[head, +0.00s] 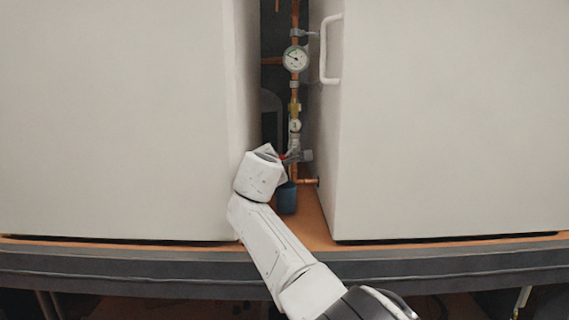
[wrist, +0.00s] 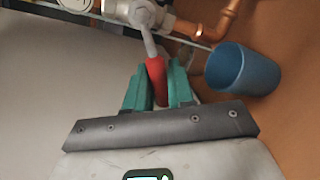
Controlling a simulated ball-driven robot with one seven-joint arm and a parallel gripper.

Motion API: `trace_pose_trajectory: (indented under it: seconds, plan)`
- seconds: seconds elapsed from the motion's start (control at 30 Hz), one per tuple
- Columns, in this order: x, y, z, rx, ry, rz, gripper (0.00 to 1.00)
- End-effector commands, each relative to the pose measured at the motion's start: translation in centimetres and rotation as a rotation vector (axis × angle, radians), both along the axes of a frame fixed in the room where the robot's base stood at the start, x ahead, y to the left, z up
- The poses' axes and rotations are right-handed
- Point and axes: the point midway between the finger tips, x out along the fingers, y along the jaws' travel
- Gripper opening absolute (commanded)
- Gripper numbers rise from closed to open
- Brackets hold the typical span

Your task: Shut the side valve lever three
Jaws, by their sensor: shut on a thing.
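A valve lever with a red grip (wrist: 156,78) and a grey metal stem shows in the wrist view, joined to a valve body (wrist: 141,14) on the pipework. My gripper (wrist: 160,84) has its two green fingers on either side of the red grip and is shut on it. In the head view my gripper (head: 285,165) is between the two white cabinets, at the lower part of the copper pipe; its fingers are mostly hidden by my arm. A bit of red shows there beside the pipe. I cannot tell the lever's number.
A blue cup (wrist: 242,70) stands close to the right of my fingers; it also shows in the head view (head: 287,198). White cabinets (head: 110,120) and (head: 450,120) leave a narrow gap. A round gauge (head: 295,59) and a cabinet handle (head: 326,50) are higher up.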

Motion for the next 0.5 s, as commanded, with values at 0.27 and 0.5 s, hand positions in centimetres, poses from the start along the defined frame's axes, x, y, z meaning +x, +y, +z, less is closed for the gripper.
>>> trace_pose_trajectory:
  seconds: [0.27, 0.5]
  plan:
    - [0.0, 0.5, 1.6, 0.247, -0.002, 0.002, 0.0]
    - [0.0, 0.7, 2.4, 0.403, -0.002, 0.002, 0.0]
